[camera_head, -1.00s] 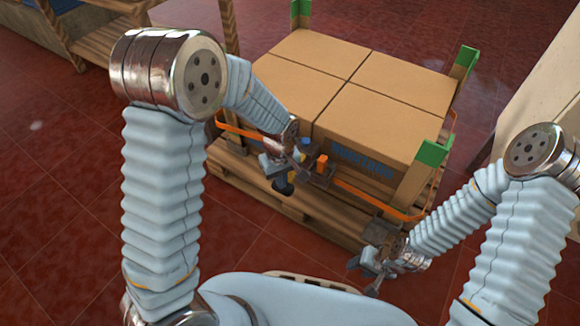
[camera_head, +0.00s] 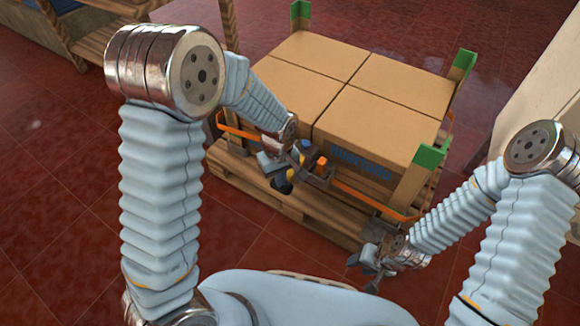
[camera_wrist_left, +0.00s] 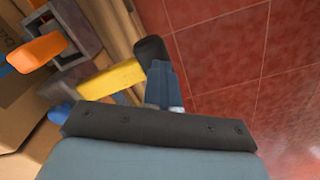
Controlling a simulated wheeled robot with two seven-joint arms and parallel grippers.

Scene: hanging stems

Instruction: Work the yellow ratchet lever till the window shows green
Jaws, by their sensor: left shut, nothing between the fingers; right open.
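The ratchet (camera_head: 318,174), a dark grey body with an orange piece and a blue piece, sits on the orange strap at the front of the boxes. Its yellow lever (camera_wrist_left: 110,77) ends in a black tip (camera_wrist_left: 152,50) and points outward from the stack. My left gripper (camera_wrist_left: 166,88) is shut and empty, with its fingers right beside the black tip; I cannot tell whether they touch. It partly hides the lever in the head view (camera_head: 272,170). No window colour can be made out. My right gripper (camera_head: 367,271) is open and empty, low at the right, apart from the ratchet.
Four-corner cartons (camera_head: 385,110) stand on a wooden pallet (camera_head: 265,193), with green corner guards (camera_head: 431,156) on posts. An orange strap (camera_head: 372,202) runs around them. A wooden shelf stands at upper left. Red tiled floor (camera_head: 80,220) is free in front.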

